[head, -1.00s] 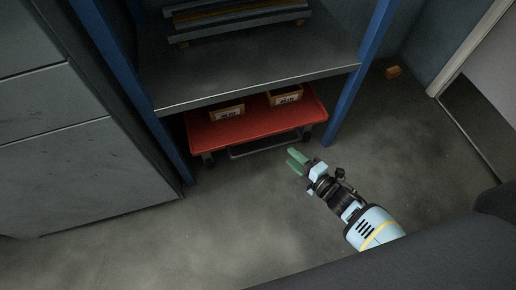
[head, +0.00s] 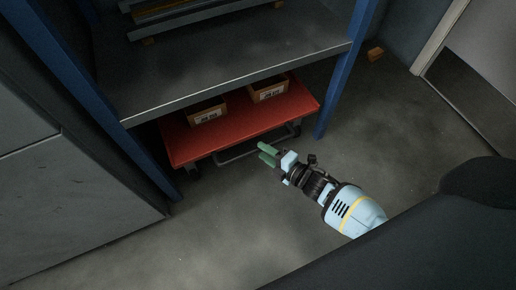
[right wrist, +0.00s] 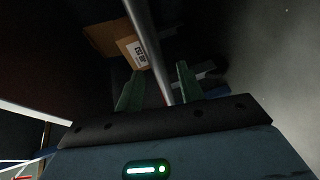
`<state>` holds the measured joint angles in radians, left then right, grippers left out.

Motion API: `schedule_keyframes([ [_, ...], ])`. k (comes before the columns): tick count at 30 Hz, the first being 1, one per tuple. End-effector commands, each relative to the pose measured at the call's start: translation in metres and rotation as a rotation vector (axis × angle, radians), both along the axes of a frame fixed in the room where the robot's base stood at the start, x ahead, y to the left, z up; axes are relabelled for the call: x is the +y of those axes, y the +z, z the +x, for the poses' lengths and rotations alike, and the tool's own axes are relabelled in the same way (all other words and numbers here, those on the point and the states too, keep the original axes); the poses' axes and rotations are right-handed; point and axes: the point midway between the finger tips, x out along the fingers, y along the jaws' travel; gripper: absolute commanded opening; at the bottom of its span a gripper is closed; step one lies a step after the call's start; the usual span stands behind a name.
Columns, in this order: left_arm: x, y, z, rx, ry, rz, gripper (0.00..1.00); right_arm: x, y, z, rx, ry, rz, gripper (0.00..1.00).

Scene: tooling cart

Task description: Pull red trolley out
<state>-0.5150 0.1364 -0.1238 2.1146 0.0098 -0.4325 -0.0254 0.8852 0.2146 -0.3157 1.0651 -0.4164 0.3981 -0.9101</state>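The red trolley (head: 243,122) stands on the floor under the lowest shelf of a blue-posted rack, with a grey bar handle (head: 240,154) along its front. My right gripper (head: 266,154) is just in front of the handle's right part. In the right wrist view its two green fingers (right wrist: 158,88) are apart. The handle bar (right wrist: 149,45) runs between them in that picture; I cannot tell whether they touch it. My left gripper is not in view.
Two cardboard boxes with labels (head: 207,113) (head: 268,89) sit on the trolley. The grey shelf (head: 225,70) overhangs it, between blue posts (head: 345,70). A grey cabinet (head: 60,195) stands at left. The floor in front is clear. A small orange block (head: 375,54) lies at back right.

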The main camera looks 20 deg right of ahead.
Motion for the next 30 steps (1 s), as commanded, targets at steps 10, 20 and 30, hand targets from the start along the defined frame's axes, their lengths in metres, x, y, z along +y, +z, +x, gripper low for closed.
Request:
schedule_keyframes([
  [10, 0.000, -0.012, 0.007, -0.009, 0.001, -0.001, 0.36, 0.013, -0.006, 0.028, 0.000, 0.001, 0.000, 0.38],
  [20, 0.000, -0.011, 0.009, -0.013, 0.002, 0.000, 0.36, 0.014, -0.005, 0.028, 0.000, 0.000, 0.000, 0.29],
  [30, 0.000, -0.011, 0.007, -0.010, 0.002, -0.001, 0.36, 0.013, -0.005, 0.028, 0.000, 0.000, 0.000, 0.00],
])
